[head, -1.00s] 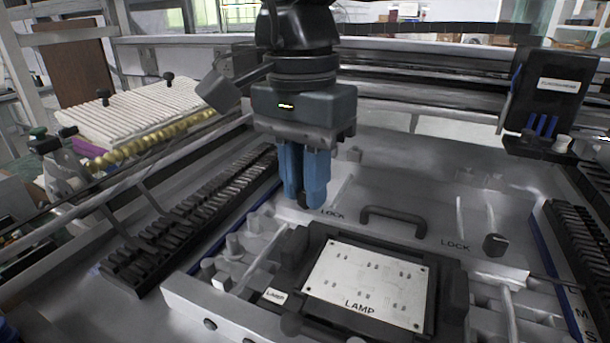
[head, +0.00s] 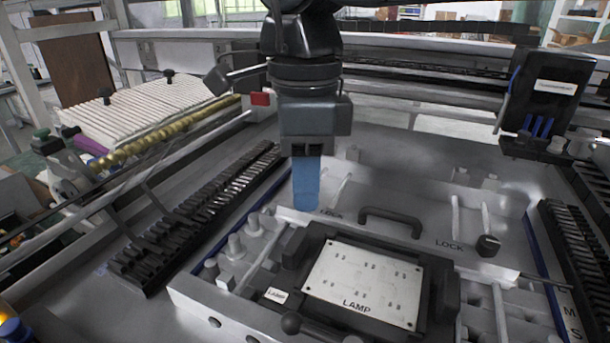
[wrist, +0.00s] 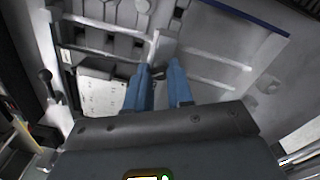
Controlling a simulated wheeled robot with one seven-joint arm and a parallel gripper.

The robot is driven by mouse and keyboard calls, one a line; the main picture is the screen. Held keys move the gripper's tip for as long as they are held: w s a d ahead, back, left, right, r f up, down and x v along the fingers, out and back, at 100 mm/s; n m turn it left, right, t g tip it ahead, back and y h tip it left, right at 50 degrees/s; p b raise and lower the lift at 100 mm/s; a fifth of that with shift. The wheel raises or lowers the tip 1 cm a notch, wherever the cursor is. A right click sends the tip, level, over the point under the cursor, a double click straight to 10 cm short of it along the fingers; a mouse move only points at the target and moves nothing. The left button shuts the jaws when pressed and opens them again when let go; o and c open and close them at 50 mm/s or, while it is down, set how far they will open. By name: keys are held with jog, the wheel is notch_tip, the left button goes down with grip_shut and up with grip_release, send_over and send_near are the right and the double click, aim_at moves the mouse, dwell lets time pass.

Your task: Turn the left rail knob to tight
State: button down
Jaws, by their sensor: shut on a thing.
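My gripper (head: 306,206) points straight down at the left end of the grey rail, at the far left corner of the black LAMP fixture. Its blue fingers line up one behind the other in the head view and hide the left rail knob there. In the wrist view the two fingertips (wrist: 158,70) stand a little apart, shut on the knob, which is barely visible between them. The left LOCK label (head: 332,213) is partly covered by the fingers. The right rail knob (head: 488,245), black with a light mark, stands free beside its own LOCK label (head: 449,246).
The white LAMP plate (head: 362,284) sits in its black frame in front of the rail. A black arched handle (head: 390,213) rises just right of my fingers. A black toothed rack (head: 195,220) lies left and another (head: 575,235) right. A dark box (head: 548,95) hangs back right.

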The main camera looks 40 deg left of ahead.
jog(key=m, duration=1.2)
jog(key=shift+d+m+b, duration=0.1)
jog(key=shift+m+b, duration=0.3)
dwell(0.3)
jog(key=c, duration=1)
grip_release()
jog(key=shift+w+r+p, duration=0.15)
jog(key=shift+r+p, duration=0.15)
jog(key=shift+r, duration=3.6)
